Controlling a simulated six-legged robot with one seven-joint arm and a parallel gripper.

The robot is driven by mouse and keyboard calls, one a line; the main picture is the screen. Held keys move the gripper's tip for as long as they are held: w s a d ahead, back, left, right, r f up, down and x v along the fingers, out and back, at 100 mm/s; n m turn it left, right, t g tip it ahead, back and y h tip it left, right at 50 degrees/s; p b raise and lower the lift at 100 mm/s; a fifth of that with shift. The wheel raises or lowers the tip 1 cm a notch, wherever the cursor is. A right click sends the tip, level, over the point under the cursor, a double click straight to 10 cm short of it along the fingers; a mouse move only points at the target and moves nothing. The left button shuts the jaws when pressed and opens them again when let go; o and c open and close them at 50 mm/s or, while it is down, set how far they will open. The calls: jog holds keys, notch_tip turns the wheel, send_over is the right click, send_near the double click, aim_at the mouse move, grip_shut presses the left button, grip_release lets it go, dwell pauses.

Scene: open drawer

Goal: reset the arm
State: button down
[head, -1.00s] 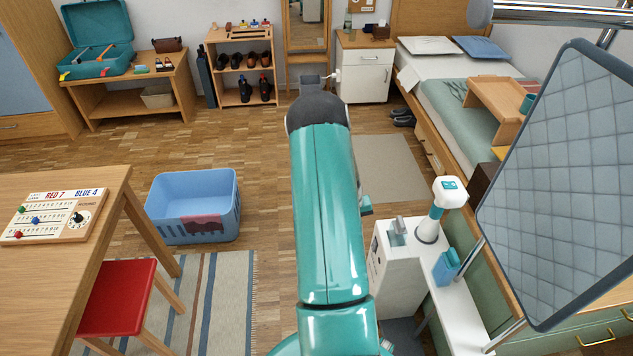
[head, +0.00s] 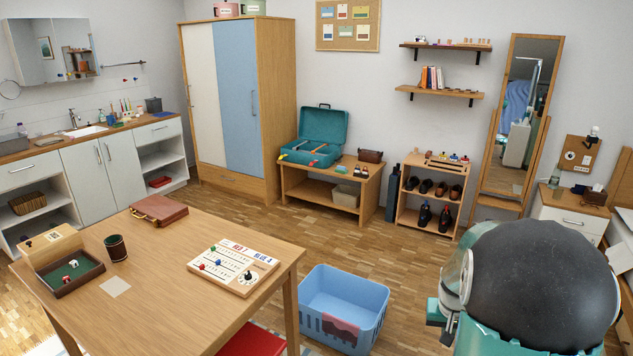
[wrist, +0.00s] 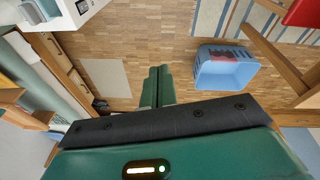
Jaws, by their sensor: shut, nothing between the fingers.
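My gripper (wrist: 157,88) shows in the wrist view, its two green fingers side by side and touching, with nothing between them. It points out over bare wood floor and touches nothing. In the head view my teal arm with its dark rounded joint fills the lower right corner; the gripper itself is out of that picture.
A blue basket (head: 342,307) with a reddish cloth stands on the floor beside the wooden table (head: 150,290). A score board (head: 233,268) lies on the table. A shoe rack (head: 432,190) and a mirror (head: 505,140) stand at the back wall. Open floor lies between.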

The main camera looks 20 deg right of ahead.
jog(key=s+a+r+n+t, duration=0.2)
jog(key=a+r+n, duration=0.1)
jog(key=a+r, duration=1.15)
jog(key=s+a+r+n+t+y, duration=0.1)
jog(key=s+a+r, duration=0.1)
jog(key=s+a, duration=0.3)
jog(key=s+a+r+n+t+y, duration=0.1)
jog(key=s+a+r+n, duration=0.1)
jog(key=s+a, duration=0.4)
jog(key=a, duration=0.4)
jog(key=shift+r, duration=0.25)
